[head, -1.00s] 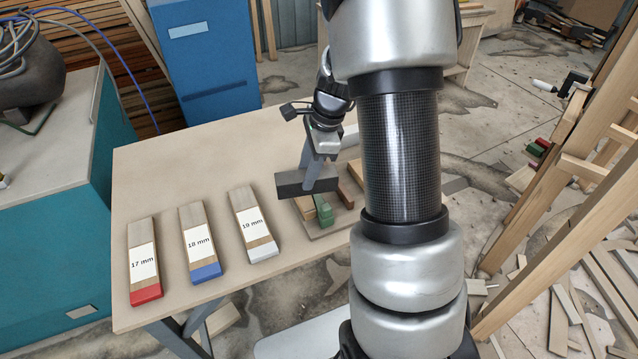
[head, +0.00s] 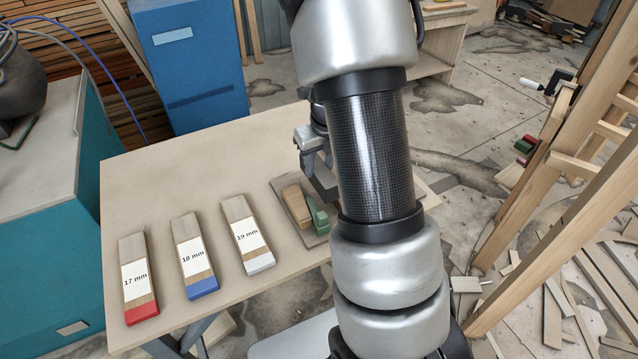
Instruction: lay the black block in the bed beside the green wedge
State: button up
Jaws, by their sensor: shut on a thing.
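The green wedge (head: 317,217) sits in the bed (head: 281,200), a flat grey-brown tray near the table's right end. It lies just right of a tan wooden block. My gripper (head: 318,164) is partly hidden behind my own arm and is shut on the black block (head: 323,183). The block shows as a dark strip behind and beside the green wedge, its right part hidden by my arm. I cannot tell whether it hangs above the bed or touches it.
The tan block (head: 297,207) lies in the bed. Three labelled sample sticks, 17 mm (head: 136,279), 18 mm (head: 195,256) and 19 mm (head: 247,235), lie left of the bed. The table's (head: 170,170) back left is clear. A wooden ladder-like frame (head: 560,200) stands at the right.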

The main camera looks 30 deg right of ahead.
jog(key=shift+s+x, duration=0.2)
jog(key=shift+x, duration=0.6)
jog(key=shift+s+x, duration=0.2)
jog(key=shift+x, duration=0.6)
jog(key=shift+s+x, duration=0.2)
jog(key=shift+x, duration=0.65)
jog(key=shift+f, duration=0.2)
jog(key=shift+f+b, duration=0.5)
jog(key=shift+b, duration=0.05)
jog(key=o, duration=1.3)
